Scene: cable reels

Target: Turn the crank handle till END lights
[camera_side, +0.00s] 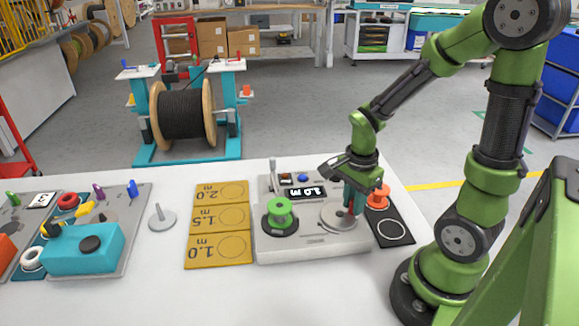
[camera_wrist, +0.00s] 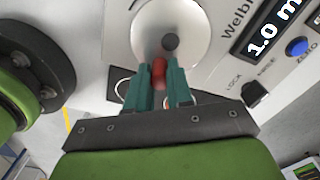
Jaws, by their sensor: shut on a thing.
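The winding machine (camera_side: 315,248) is a white box with a round metal crank disc (camera_side: 339,217) on its top. The disc also shows in the wrist view (camera_wrist: 150,35). The red crank handle (camera_wrist: 159,72) stands at the disc's edge. My gripper (camera_wrist: 160,78) is shut on it, with one teal finger on each side. In the side view my gripper (camera_side: 351,208) points down and partly hides the handle. The display (camera_side: 312,191) reads 1.0 m. A green reel (camera_side: 281,210) sits on the machine's left. I cannot make out a lit END lamp.
An orange spool (camera_side: 378,196) stands close right of my gripper on a black mat (camera_side: 391,240). Yellow length cards (camera_side: 218,250) lie left of the machine. A grey spindle (camera_side: 161,219) and a teal block (camera_side: 84,255) stand farther left. The table front is clear.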

